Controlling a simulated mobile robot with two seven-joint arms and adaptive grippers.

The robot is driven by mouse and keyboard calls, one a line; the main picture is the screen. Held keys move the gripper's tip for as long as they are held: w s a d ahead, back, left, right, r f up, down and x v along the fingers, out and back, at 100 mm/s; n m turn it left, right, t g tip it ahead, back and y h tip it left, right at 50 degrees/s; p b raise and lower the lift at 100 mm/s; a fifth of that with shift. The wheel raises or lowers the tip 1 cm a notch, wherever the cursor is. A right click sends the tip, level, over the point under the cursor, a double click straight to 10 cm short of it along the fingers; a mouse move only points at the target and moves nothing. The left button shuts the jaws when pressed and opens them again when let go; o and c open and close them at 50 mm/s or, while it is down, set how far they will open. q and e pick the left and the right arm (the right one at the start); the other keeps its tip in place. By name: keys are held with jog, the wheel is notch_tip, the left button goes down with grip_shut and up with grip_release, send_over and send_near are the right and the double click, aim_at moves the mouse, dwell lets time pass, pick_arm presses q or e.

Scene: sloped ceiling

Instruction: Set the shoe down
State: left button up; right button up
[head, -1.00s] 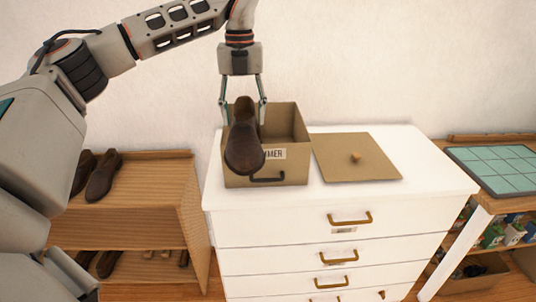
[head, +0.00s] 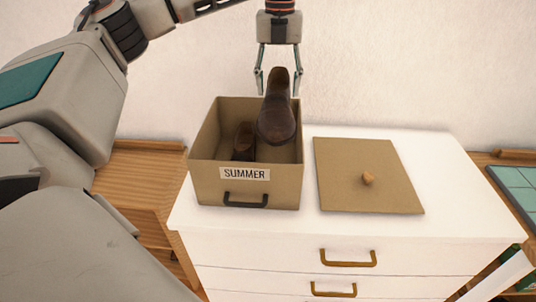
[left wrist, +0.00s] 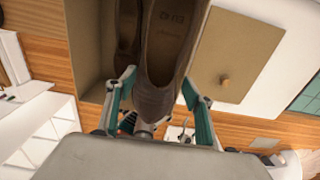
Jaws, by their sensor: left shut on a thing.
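A dark brown leather shoe (head: 278,118) hangs from my left gripper (head: 278,84), toe tilted down toward the front. The gripper is shut on its heel end, one finger on each side. In the left wrist view the shoe (left wrist: 168,50) lies between the fingers (left wrist: 157,84), its insole showing. It is over the right side of an open tan box (head: 205,180) labelled "SUMMER"; whether its toe is below the rim is unclear. A second brown shoe (head: 244,140) stands inside the box at the left. My right gripper is not in view.
The box stands on a white chest of drawers (head: 345,240). Its square lid (head: 350,190) with a round knob lies flat to the right. A wooden shelf (head: 140,175) stands to the left. The wall (head: 400,70) is close behind.

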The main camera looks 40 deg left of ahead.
aim_at(276, 110)
pick_arm(q)
jog(key=shift+s+f+p, duration=0.2)
jog(key=shift+f+p, duration=0.15)
jog(key=shift+f, duration=9.2)
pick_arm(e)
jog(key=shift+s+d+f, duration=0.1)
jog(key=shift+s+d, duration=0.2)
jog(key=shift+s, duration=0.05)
pick_arm(q)
jog(key=shift+f, duration=0.1)
jog(key=o, duration=1.6)
jog(key=shift+f, duration=0.1)
jog(key=shift+c, duration=0.2)
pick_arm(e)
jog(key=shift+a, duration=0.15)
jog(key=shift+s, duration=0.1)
pick_arm(q)
notch_tip(276, 110, up, 11)
jog(key=shift+f+b, duration=0.1)
jog(key=shift+b, duration=0.45)
jog(key=shift+r, duration=0.8)
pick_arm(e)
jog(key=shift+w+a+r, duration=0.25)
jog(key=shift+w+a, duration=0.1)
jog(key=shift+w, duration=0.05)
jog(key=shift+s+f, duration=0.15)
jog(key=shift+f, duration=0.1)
